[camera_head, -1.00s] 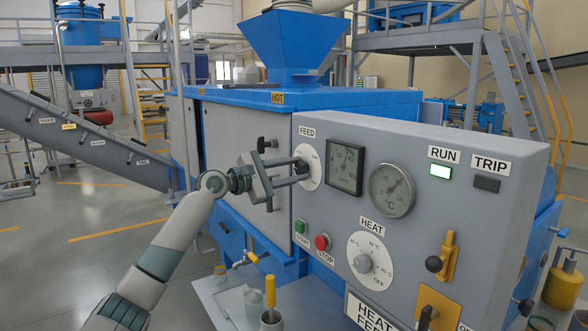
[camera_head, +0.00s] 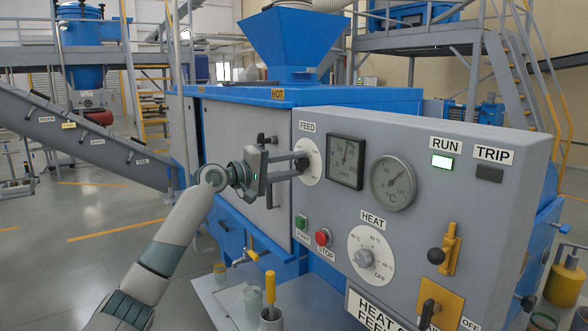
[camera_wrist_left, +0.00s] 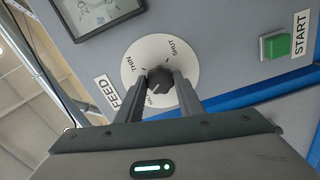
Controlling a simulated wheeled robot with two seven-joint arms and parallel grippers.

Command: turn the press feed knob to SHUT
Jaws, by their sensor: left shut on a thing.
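The feed knob is small and dark, at the centre of a round white dial (camera_head: 313,157) under the FEED label on the grey panel. In the left wrist view the knob (camera_wrist_left: 160,80) sits between the two fingertips, and its dial (camera_wrist_left: 188,62) shows THIN, SHUT and a third, partly hidden word. A small pale mark on the knob faces down, towards that third word and away from SHUT. My left gripper (camera_head: 299,166) is shut on the knob, reaching it from the left. In the head view the fingers mostly hide the knob. My right gripper is not in view.
Two gauges (camera_head: 345,162) sit just right of the dial. Green START (camera_head: 300,222) and red STOP (camera_head: 323,237) buttons and the HEAT dial (camera_head: 371,253) lie below. A lit RUN lamp (camera_head: 442,161) and a yellow-plated lever (camera_head: 447,250) are further right. Open floor lies left.

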